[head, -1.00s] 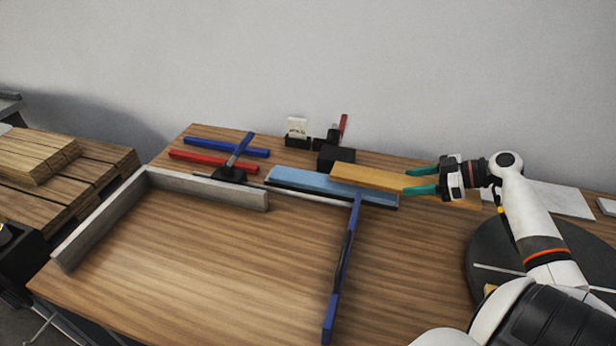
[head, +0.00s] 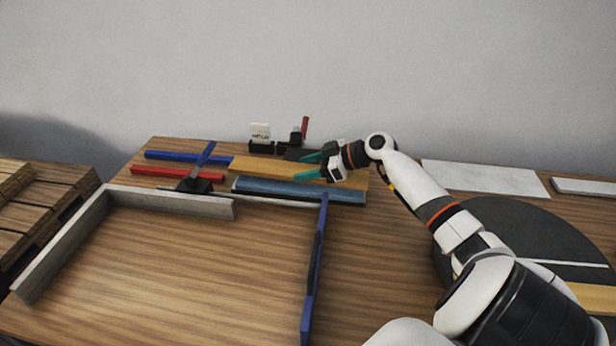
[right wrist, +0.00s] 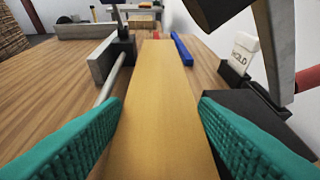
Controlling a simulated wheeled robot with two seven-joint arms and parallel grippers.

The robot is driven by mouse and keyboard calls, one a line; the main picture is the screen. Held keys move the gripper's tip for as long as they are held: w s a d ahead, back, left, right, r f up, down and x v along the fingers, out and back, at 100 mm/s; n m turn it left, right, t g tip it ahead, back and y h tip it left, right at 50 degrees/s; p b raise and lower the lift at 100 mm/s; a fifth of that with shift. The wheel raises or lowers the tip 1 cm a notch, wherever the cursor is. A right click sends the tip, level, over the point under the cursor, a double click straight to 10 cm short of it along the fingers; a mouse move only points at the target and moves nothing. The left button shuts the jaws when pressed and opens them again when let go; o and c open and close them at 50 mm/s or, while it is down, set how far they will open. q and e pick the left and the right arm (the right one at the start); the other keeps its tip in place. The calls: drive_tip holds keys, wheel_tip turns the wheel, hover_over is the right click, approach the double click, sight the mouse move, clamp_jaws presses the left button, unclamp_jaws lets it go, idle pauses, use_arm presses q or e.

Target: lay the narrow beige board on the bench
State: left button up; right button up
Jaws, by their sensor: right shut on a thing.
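A narrow beige board (head: 262,166) lies lengthwise between the teal fingers of my right gripper (head: 299,169), which is shut on it near the board's right half. The board is roughly level at the back of the bench (head: 200,260), just behind a blue block (head: 295,190). I cannot tell whether it touches the bench or hovers. In the right wrist view the beige board (right wrist: 155,110) runs straight away from the fingers (right wrist: 158,125). My left gripper is not in view.
A clamp with a blue handle (head: 197,180) stands near the board's left end, by red (head: 175,173) and blue (head: 180,157) bars. A white card (head: 260,132) stands behind. A grey angled fence (head: 170,203) and long blue bar (head: 313,270) border clear bench. A dark turntable (head: 520,235) is right.

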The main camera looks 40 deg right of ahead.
sight(351, 177)
wheel_tip(351, 177, down, 3)
drive_tip(key=shift+f+b, duration=0.15)
drive_tip(key=shift+b, duration=0.55)
drive_tip(key=o, duration=1.4)
drive_tip(key=v, duration=1.2)
drive_tip(key=shift+s+b, duration=0.1)
drive_tip(key=shift+b, duration=0.25)
